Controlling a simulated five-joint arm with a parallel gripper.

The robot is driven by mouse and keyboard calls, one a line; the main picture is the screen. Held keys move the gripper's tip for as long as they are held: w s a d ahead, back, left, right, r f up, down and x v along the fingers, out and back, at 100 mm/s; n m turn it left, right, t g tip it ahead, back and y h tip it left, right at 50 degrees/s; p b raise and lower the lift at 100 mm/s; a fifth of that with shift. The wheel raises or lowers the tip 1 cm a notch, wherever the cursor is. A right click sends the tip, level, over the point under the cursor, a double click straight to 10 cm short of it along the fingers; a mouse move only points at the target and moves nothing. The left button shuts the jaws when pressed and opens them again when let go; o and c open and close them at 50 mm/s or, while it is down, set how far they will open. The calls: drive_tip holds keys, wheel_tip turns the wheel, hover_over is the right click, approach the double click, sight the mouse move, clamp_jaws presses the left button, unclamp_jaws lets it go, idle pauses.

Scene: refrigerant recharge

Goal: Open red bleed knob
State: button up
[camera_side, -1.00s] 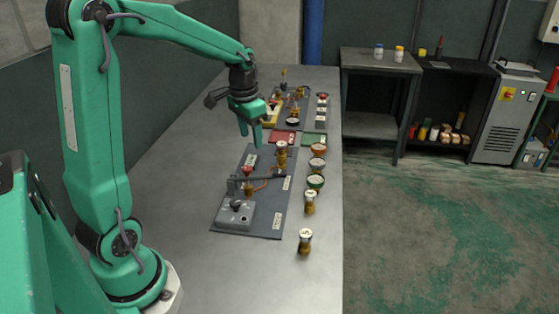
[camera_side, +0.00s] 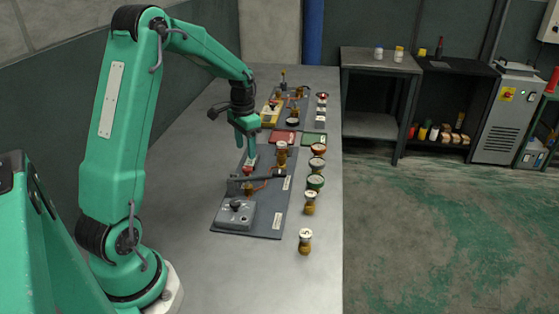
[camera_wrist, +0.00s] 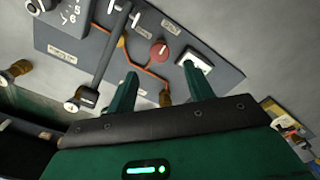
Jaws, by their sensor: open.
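The red bleed knob (camera_side: 247,170) sits on the dark grey panel (camera_side: 262,222) on the bench, and a white pointer mark shows on it in the wrist view (camera_wrist: 159,51). My gripper (camera_side: 246,151) is open with its fingers pointing down, above and just beyond the knob. In the wrist view my two fingers (camera_wrist: 160,80) are apart, and the knob shows between and past their tips, not touched. An orange-brown pipe (camera_wrist: 130,58) runs by the knob.
A dark lever (camera_side: 262,178) and a grey box with a black dial (camera_side: 235,214) are close to the knob. Several round caps and fittings line the right bench edge. The left bench is clear.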

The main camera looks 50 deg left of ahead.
sight(247, 168)
drive_tip(key=shift+f, duration=3.45)
drive_tip(key=shift+c, duration=0.4)
drive_tip(key=c, duration=0.9)
